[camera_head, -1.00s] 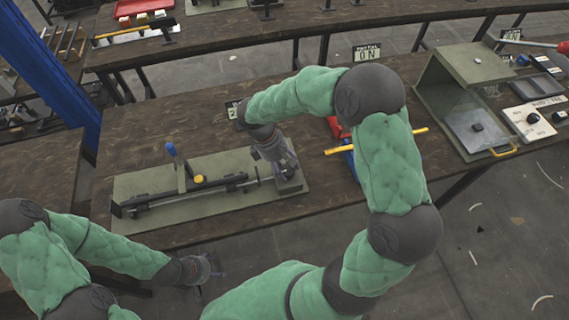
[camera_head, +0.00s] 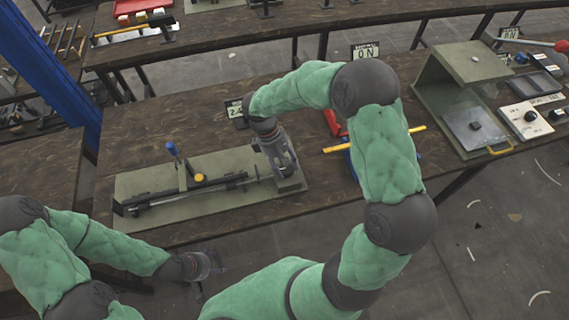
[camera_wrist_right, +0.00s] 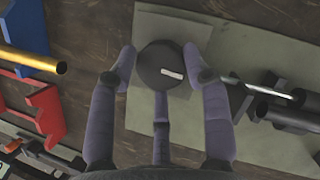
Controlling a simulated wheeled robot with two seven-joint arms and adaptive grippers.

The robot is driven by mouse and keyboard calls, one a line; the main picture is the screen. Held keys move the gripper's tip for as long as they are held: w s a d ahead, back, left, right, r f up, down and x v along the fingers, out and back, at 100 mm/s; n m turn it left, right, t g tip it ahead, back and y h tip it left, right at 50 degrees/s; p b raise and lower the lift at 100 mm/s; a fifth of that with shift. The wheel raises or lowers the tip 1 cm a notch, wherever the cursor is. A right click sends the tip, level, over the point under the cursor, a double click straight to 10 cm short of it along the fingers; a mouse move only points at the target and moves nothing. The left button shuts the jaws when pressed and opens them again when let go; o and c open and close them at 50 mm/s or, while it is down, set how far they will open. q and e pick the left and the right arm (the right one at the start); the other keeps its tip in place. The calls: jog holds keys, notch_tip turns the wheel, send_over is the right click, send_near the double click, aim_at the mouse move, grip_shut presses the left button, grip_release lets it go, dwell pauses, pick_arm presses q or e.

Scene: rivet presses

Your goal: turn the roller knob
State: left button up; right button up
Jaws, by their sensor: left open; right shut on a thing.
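The roller knob (camera_wrist_right: 160,65) is a dark round knob with a white mark on its face, seen in the right wrist view. It sits at the right end of the roller press (camera_head: 190,190), a green plate with a dark rail, a blue-tipped lever and a yellow knob. My right gripper (camera_head: 284,170) is over that end of the plate. In the right wrist view its fingers (camera_wrist_right: 163,70) are around the knob and shut on it. My left gripper (camera_head: 206,265) is open and empty, low in front of the bench, away from the press.
Right of the press are a yellow bar (camera_head: 340,149) and a red part (camera_head: 333,122), partly hidden by my right arm. A green folded metal stand (camera_head: 455,100) and a white switch panel (camera_head: 527,118) stand further right. Bare bench (camera_head: 150,125) lies behind the press.

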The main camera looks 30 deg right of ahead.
jog(key=o, duration=1.1)
jog(key=shift+s, duration=0.35)
jog(key=shift+w, duration=0.15)
jog(key=shift+w+r, duration=0.1)
jog(key=shift+r, duration=0.15)
jog(key=v, duration=1.1)
jog(key=shift+w+a+r, duration=0.1)
jog(key=shift+r, duration=0.1)
